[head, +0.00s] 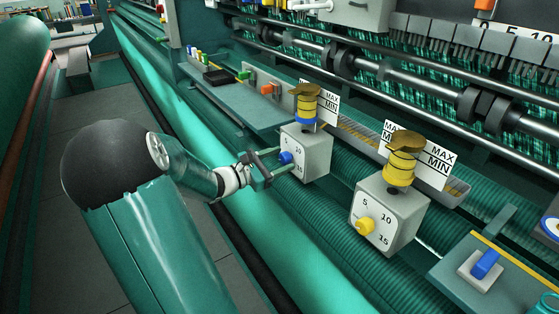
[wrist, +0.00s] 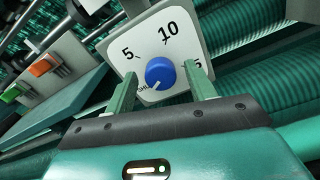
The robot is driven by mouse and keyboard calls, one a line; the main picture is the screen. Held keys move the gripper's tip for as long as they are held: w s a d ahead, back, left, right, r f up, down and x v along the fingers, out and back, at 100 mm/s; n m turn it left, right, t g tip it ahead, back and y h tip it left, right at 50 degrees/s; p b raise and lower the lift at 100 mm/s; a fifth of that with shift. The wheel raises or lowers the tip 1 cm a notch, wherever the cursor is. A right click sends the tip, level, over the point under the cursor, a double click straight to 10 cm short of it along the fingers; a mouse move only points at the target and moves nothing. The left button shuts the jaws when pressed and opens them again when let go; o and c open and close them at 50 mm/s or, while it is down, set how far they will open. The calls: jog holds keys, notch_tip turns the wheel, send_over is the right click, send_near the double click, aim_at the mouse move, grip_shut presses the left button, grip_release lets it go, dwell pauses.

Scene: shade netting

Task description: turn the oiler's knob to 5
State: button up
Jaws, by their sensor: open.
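The nearer-to-gripper oiler is a grey box (head: 318,148) with a blue knob (head: 285,157) on its front face and a brass-lidded yellow and blue cup on top. In the wrist view its white dial (wrist: 185,22) reads 5, 10 and a partly hidden 15. The blue knob (wrist: 160,73) has a pale pointer mark at its lower left, toward small lettering that is partly hidden and away from the 5. My gripper (head: 282,161) is open, with one finger on each side of the blue knob; in the wrist view the fingers (wrist: 161,72) look apart from it.
A second grey oiler (head: 398,222) with a yellow knob (head: 366,226) stands to the right. A blue switch (head: 486,264) sits at the lower right. A shelf with orange (wrist: 41,68) and green (wrist: 13,92) blocks lies left. Rollers run behind; floor is open at left.

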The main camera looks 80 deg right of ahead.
jog(key=shift+s+d, duration=0.15)
jog(key=shift+s, duration=0.05)
jog(key=shift+c, duration=0.4)
jog(key=c, duration=0.9)
jog(key=shift+m, duration=0.3)
